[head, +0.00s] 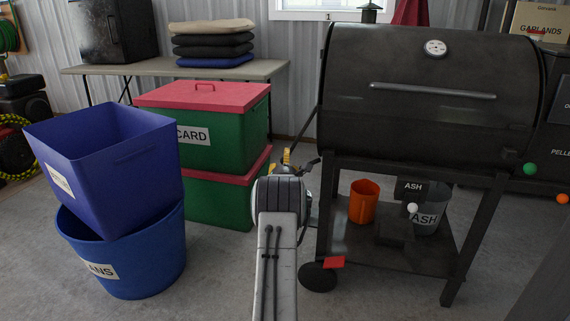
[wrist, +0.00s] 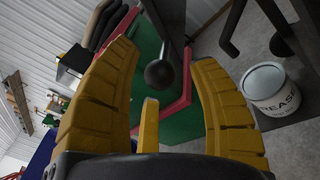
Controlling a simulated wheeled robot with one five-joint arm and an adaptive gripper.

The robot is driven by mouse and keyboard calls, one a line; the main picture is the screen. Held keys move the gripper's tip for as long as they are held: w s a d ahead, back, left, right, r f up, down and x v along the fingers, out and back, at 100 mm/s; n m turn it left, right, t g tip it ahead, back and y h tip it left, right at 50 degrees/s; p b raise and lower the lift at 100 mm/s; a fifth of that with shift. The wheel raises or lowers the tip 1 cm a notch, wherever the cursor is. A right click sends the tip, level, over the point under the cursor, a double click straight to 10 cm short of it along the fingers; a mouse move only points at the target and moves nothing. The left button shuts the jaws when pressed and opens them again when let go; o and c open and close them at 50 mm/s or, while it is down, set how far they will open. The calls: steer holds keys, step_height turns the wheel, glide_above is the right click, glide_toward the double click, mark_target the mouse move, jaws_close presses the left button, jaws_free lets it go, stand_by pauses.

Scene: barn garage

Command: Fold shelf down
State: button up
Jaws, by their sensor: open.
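The black grill (head: 420,95) stands right of centre in the head view. A thin dark slanting edge (head: 319,100) at its left side may be the shelf, seen nearly edge-on; I cannot tell for sure. My gripper (head: 288,158) is beside the grill's left legs, mostly hidden behind my own arm. In the wrist view my gripper (wrist: 165,62) has its yellow fingers wide apart. A dark ball-ended knob (wrist: 160,73) on a dark bar shows between them. I cannot tell whether either finger touches it.
Red-lidded green bins (head: 205,128) stand left of my arm, with blue tubs (head: 105,155) further left. An orange bucket (head: 363,201) and an ash bucket (head: 432,210) sit on the grill's lower rack. A grease bucket (wrist: 266,84) shows in the wrist view.

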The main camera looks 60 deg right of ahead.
steer(key=shift+w+d, duration=0.35)
steer(key=shift+d, duration=0.3)
jaws_close()
stand_by(0.5)
